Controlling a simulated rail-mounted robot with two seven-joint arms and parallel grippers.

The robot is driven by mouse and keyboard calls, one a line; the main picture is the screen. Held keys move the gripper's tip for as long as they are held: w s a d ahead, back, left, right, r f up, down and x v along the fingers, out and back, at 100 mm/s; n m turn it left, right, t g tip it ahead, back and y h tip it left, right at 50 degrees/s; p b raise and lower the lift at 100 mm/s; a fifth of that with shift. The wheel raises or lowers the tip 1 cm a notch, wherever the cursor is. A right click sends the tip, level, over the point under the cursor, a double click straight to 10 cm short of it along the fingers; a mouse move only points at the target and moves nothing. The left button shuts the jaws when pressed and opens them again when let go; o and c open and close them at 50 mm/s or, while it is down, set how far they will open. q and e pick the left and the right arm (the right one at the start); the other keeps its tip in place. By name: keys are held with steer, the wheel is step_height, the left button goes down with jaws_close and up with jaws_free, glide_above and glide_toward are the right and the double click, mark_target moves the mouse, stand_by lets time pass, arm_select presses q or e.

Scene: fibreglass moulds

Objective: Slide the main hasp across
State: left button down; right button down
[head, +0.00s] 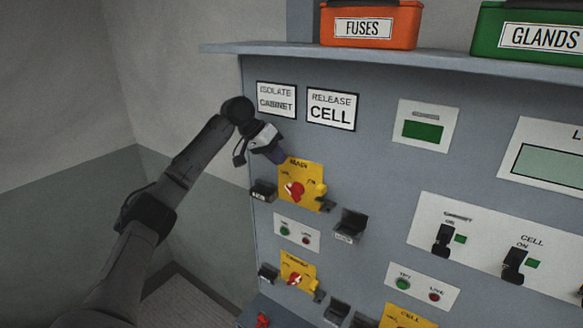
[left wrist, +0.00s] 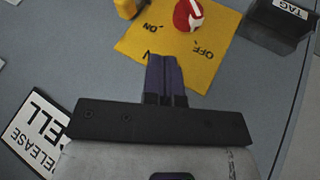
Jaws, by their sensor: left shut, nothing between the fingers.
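The yellow main plate (head: 300,172) is on the grey cabinet panel, with a red and white rotary switch (head: 295,191) on it. A small yellow piece, which looks like the hasp (head: 320,188), stands out at the plate's right edge. In the left wrist view the plate (left wrist: 205,62) shows ON and OFF marks, the red and white switch (left wrist: 188,14) and the yellow piece (left wrist: 126,8) at the top edge. My left gripper (head: 279,156) is shut and empty at the plate's upper left corner. Its fingers (left wrist: 165,62) overlap the plate's edge; contact cannot be told. My right gripper is out of view.
A black tag holder (head: 263,191) is left of the plate, and a black bracket (head: 350,226) is at lower right. Signs (head: 331,109) hang above. A lower yellow plate (head: 297,270) sits below an indicator plate (head: 296,233). An orange fuses box (head: 370,25) stands on the shelf.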

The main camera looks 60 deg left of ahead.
arm_select(q)
steer(key=p, duration=0.2)
glide_toward(323, 198)
steer(key=a+f, duration=0.2)
steer(key=shift+s+a, duration=0.3)
steer(key=shift+w+d+r+p, duration=0.1)
steer(key=shift+w+d+p, duration=0.2)
steer(key=shift+d, duration=0.15)
steer(key=shift+w+d+p, duration=0.2)
steer(key=shift+d+p, duration=0.1)
steer(key=shift+d, duration=0.2)
steer(key=shift+w+d+p, duration=0.3)
steer(key=shift+w+d, duration=0.1)
steer(key=shift+d, duration=0.35)
